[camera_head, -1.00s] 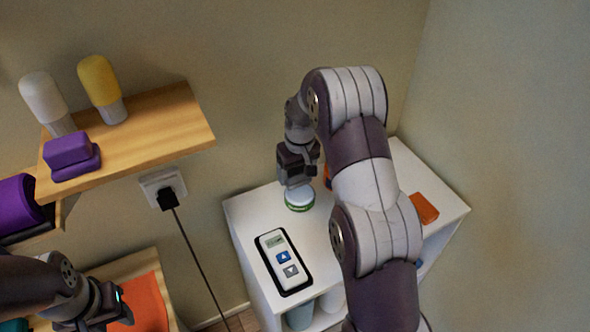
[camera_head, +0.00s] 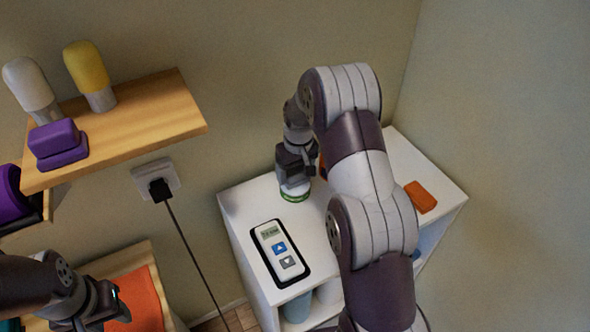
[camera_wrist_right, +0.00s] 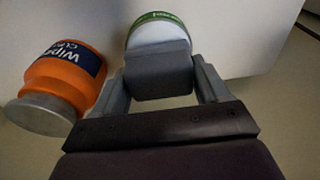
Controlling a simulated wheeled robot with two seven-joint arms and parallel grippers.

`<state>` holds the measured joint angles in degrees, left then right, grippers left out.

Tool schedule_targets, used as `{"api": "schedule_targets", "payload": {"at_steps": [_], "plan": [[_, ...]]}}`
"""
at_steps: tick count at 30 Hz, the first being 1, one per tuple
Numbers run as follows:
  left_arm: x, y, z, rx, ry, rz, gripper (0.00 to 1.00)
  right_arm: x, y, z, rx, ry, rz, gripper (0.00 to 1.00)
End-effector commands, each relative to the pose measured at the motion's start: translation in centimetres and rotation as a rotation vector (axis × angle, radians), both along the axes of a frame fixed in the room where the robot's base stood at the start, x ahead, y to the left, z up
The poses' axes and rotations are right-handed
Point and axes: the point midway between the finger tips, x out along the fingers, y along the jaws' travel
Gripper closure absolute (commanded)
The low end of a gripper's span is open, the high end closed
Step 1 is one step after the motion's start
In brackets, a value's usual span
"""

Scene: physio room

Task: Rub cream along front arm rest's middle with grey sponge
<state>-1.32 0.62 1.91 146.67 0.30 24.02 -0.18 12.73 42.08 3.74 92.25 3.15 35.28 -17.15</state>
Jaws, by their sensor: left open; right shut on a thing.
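The grey sponge (camera_wrist_right: 160,75) is a grey block between the fingers of my right gripper (camera_wrist_right: 160,88), which is shut on it. A round tin with a green side and white top (camera_wrist_right: 152,33) is right beside the sponge in the right wrist view. In the head view my right gripper (camera_head: 294,178) is directly over this tin (camera_head: 295,194) and hides most of its top. I cannot tell whether the sponge touches the cream. My left gripper (camera_head: 112,306) is open at the lower left. I cannot make out the front arm rest.
The tin stands on a white cabinet (camera_head: 237,203) with a remote (camera_head: 279,250) and an orange block (camera_head: 420,197). An orange wipes tub (camera_wrist_right: 65,80) is close beside my right gripper. A wooden shelf (camera_head: 150,115) holds bottles and a purple block.

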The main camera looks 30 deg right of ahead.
Motion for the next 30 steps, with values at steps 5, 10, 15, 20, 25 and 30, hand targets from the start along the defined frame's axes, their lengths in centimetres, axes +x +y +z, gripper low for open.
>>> {"api": "schedule_targets", "payload": {"at_steps": [5, 10, 15, 20, 25, 30], "plan": [[0.0, 0.0, -0.13, 0.0, 0.0, 0.0, 0.57, 0.0, 0.0, -0.2, 0.0, 0.0, 0.0, 0.5], [0.0, 0.0, -0.25, 0.0, 0.0, 0.0, 0.57, 0.01, 0.0, -0.4, 0.0, 0.0, 0.0, 0.5], [0.0, 0.0, -0.36, 0.0, 0.0, 0.0, 0.57, 0.0, 0.0, -0.61, 0.0, 0.0, 0.0, 0.5], [0.0, 0.0, -0.47, 0.0, 0.0, 0.0, 0.57, 0.01, 0.0, -0.81, 0.0, 0.0, 0.0, 0.5], [0.0, 0.0, -0.58, 0.0, 0.0, 0.0, 0.57, 0.0, 0.0, -1.02, 0.0, 0.0, 0.0, 0.5], [-0.01, 0.0, -0.53, 0.0, 0.0, 0.0, 0.57, 0.01, 0.0, -0.96, 0.0, 0.0, 0.0, 0.5]]}}
